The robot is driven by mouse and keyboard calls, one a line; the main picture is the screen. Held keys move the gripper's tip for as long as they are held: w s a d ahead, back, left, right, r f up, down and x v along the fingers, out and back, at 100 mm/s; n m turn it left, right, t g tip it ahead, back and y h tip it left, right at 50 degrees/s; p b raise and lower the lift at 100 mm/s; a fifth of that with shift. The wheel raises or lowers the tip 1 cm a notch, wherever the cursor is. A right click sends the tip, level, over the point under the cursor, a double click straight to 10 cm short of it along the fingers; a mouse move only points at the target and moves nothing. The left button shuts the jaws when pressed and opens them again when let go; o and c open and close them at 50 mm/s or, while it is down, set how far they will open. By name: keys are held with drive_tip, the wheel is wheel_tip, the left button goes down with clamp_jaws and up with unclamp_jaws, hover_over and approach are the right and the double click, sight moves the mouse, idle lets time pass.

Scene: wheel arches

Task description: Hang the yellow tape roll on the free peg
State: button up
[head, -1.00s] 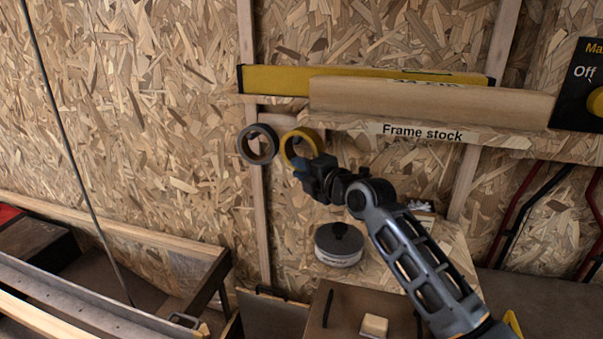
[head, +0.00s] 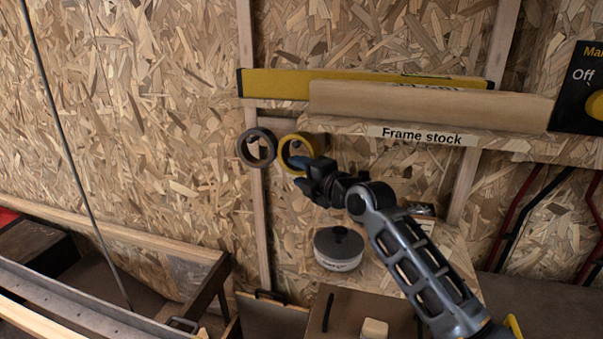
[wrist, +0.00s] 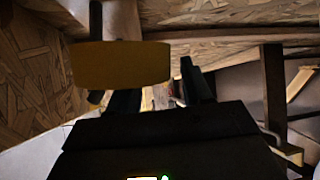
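The yellow tape roll (head: 284,143) is up at the wall below the shelf, next to a dark grey tape roll (head: 244,147). In the wrist view the yellow roll (wrist: 122,66) shows edge-on, with a dark peg (wrist: 95,20) seen above it and its end below, so it appears to hang on that peg. My gripper (head: 298,173) is just below and right of the roll in the head view. Its fingers (wrist: 158,92) are spread apart with nothing visible between them. Whether a finger still touches the roll is hard to tell.
A shelf labelled "Frame stock" (head: 422,134) holds a yellow level (head: 270,82) and a timber piece (head: 430,102) above my gripper. A dark-topped round tub (head: 338,262) stands below. The wall left of the rolls is clear.

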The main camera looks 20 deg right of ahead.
drive_tip(key=f+v, duration=0.1)
drive_tip(key=v, duration=0.7)
drive_tip(key=s+a+f+m+h+p, duration=0.1)
drive_tip(key=s+a+f+m+p, duration=0.15)
drive_tip(key=s+m, duration=0.5)
drive_tip(key=s+a+f+m+h+p, duration=0.2)
drive_tip(key=s+a+m, duration=0.2)
drive_tip(key=s, duration=0.6)
drive_tip(key=s+a+f+m+h+p, duration=0.1)
drive_tip(key=s+a+f+m+p, duration=0.15)
drive_tip(key=s+m, duration=0.5)
drive_tip(key=s+d+r+m+p, duration=0.1)
drive_tip(key=s+r, duration=0.2)
drive_tip(key=s, duration=0.6)
drive_tip(key=s+d+r+m+p, duration=0.1)
drive_tip(key=s+d+r+p, duration=0.1)
drive_tip(key=s, duration=0.8)
drive_tip(key=s+d+r+m+g+p, duration=0.1)
drive_tip(key=s+r, duration=0.4)
drive_tip(key=s, duration=0.5)
drive_tip(key=shift+s+d+m+h, duration=0.25)
drive_tip(key=shift+d+m, duration=0.25)
drive_tip(key=shift+d, duration=0.25)
